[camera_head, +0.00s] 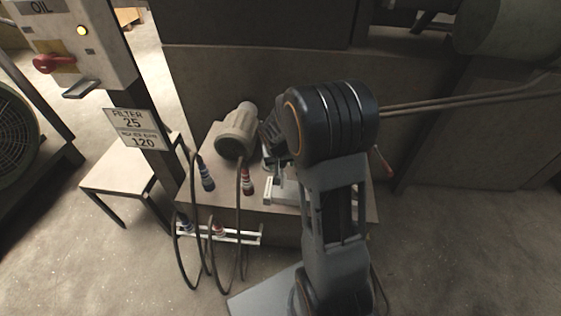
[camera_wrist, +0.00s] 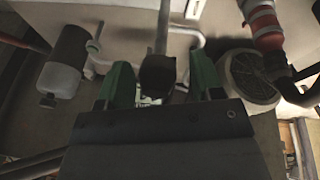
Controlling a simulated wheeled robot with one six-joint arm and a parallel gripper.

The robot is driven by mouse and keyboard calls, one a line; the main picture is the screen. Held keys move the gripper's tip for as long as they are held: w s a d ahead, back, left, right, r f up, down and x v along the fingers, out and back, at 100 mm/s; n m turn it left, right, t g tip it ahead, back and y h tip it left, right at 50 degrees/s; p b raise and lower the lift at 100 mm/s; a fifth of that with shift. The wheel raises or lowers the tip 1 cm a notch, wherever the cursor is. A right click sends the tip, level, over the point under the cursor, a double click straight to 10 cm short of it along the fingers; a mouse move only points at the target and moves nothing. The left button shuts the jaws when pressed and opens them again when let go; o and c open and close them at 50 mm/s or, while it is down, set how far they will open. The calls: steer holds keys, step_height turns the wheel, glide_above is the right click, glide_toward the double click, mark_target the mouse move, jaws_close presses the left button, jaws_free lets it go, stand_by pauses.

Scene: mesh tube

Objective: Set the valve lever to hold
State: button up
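My gripper (camera_wrist: 160,78) shows two green fingers standing apart in the wrist view. A dark block (camera_wrist: 157,75) on a grey shaft (camera_wrist: 162,30) lies between them in the picture, with a gap on each side. I cannot tell whether this is the valve lever, or how deep it sits between the fingers. In the head view my arm hides most of the gripper and the valve's body. A thin lever with a red end (camera_head: 382,161) sticks out to the right of my arm. No hold marking is readable.
A bench (camera_head: 210,150) carries a grey motor-like cylinder (camera_head: 237,131). Hoses with blue (camera_head: 207,178) and red (camera_head: 247,180) couplings hang at its front. An oil panel with a red knob (camera_head: 45,63) and a sign (camera_head: 137,128) stand left. Two pipes (camera_head: 470,102) run right.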

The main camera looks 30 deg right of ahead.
steer(key=shift+o, duration=0.2)
steer(key=shift+d+r, duration=0.1)
steer(key=shift+r, duration=0.2)
steer(key=p+v, duration=0.4)
steer(key=v, duration=0.9)
steer(key=shift+r, duration=0.1)
